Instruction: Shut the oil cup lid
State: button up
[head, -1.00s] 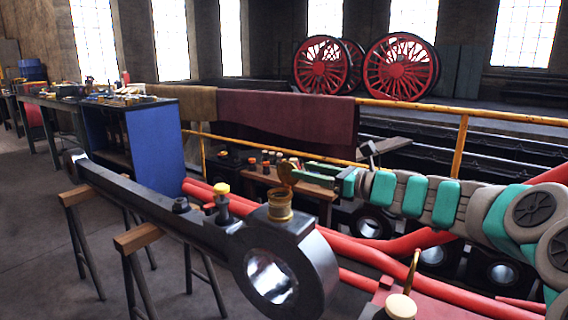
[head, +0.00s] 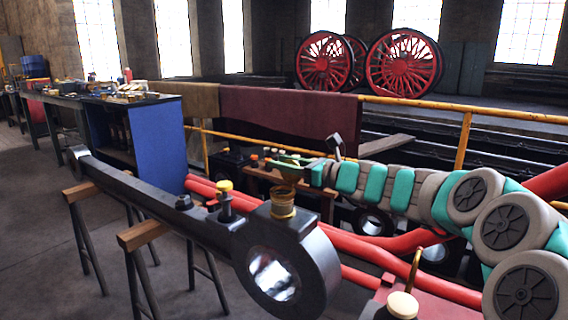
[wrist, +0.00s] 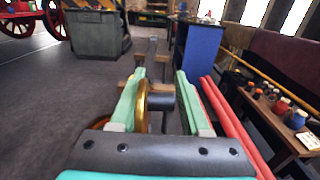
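The brass oil cup (head: 282,205) stands on the big end of the dark connecting rod (head: 235,243). Its round lid (head: 290,175) stands up above the cup, partly hidden by my green fingers. My gripper (head: 290,160) is at the lid, above the cup. In the wrist view, my gripper (wrist: 160,75) is open, with its two green fingers well apart. The lid (wrist: 142,105) shows nearly edge-on between them, close beside the left finger. I cannot tell whether it touches that finger. The cup is mostly hidden in the wrist view.
A yellow-capped fitting (head: 224,198) stands on the rod left of the cup. Wooden-topped trestles (head: 143,234) hold the rod. Red pipes (head: 365,262) run behind it. A small table with bottles (head: 262,177) is beyond. Another cup with a cream top (head: 402,304) is at front right.

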grip_shut()
jog(key=shift+s+a+n+b, duration=0.15)
jog(key=shift+n+b, duration=0.15)
jog(key=shift+n, duration=0.2)
dwell(0.5)
jog(key=shift+s+a+f+n+b, duration=0.2)
jog(key=shift+s+a+n+b, duration=0.35)
jog(key=shift+n+b, duration=1.35)
jog(key=shift+s+a+f+n+b, duration=0.25)
jog(key=shift+s+n+b, duration=0.5)
jog(key=shift+n+b, duration=1.15)
jog(key=shift+s+a+f+n+b, duration=0.15)
jog(key=shift+s+a+n+b, duration=0.4)
jog(key=shift+n+b, duration=1.35)
jog(key=shift+s+d+n+p, duration=0.15)
jog(key=shift+n+p, duration=0.2)
jog(key=shift+n, duration=0.15)
jog(key=shift+o, duration=1.4)
grip_release()
